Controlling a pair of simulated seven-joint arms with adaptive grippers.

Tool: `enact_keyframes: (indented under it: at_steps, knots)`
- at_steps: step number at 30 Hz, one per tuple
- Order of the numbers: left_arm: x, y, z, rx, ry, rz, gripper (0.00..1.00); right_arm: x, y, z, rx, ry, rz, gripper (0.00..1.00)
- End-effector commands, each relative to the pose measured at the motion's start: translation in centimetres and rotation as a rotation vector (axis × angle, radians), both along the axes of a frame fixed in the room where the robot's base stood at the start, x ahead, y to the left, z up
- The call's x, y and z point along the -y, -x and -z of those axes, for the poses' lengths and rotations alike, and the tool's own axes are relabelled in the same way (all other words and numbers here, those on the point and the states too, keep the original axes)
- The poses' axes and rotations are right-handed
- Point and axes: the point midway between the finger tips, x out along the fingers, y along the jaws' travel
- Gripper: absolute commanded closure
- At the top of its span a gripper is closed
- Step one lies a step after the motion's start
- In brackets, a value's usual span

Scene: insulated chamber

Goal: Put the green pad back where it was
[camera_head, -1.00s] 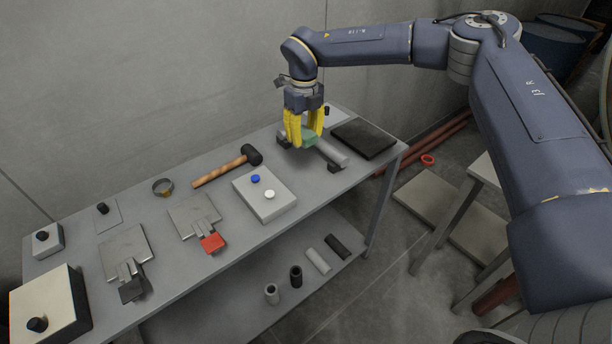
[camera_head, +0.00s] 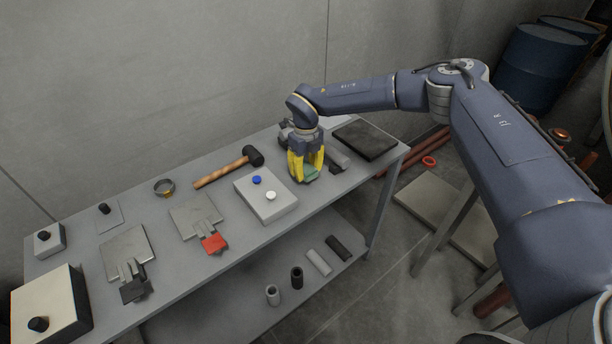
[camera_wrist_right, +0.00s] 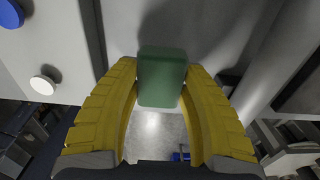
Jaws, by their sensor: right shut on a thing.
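The green pad (camera_head: 310,174) is held between the yellow fingers of my right gripper (camera_head: 306,170), low over the workbench (camera_head: 222,183), right of the button box. In the right wrist view the green pad (camera_wrist_right: 162,78) sits between the fingertips, with a finger on each side. I cannot tell whether it touches the bench. A grey metal plate with prongs (camera_head: 195,215) has a red pad (camera_head: 214,243) at its end. A similar plate (camera_head: 124,249) farther left has a black pad (camera_head: 134,290). My left gripper is not in view.
The button box (camera_head: 265,197) with blue and white buttons stands just left of my right gripper. A grey cylinder (camera_head: 340,160) and dark flat plate (camera_head: 364,140) lie behind and right of it. A hammer (camera_head: 222,173) and ring (camera_head: 164,187) lie farther left.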

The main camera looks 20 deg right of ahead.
Motion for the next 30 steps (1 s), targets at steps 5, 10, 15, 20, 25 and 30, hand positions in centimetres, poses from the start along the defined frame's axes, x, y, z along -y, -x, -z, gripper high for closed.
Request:
enact_keyframes:
  at_steps: [5,10,15,20,25,30]
  knots:
    - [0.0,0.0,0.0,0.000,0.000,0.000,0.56,0.0,0.1,2.4,-0.002,0.001,0.001,0.85]
    - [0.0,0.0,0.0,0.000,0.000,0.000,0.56,0.0,0.0,2.8,0.000,0.001,0.001,0.85]
    - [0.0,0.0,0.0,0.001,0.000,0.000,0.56,0.0,0.0,2.9,0.000,0.000,0.000,0.85]
    - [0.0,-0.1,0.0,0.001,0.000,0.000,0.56,0.0,0.0,3.2,-0.001,0.000,0.000,0.85]
    - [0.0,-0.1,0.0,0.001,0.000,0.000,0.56,0.0,0.0,3.1,-0.001,0.000,0.000,0.37]
    - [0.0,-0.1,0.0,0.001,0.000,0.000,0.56,0.0,0.0,3.1,-0.001,0.000,0.000,0.37]
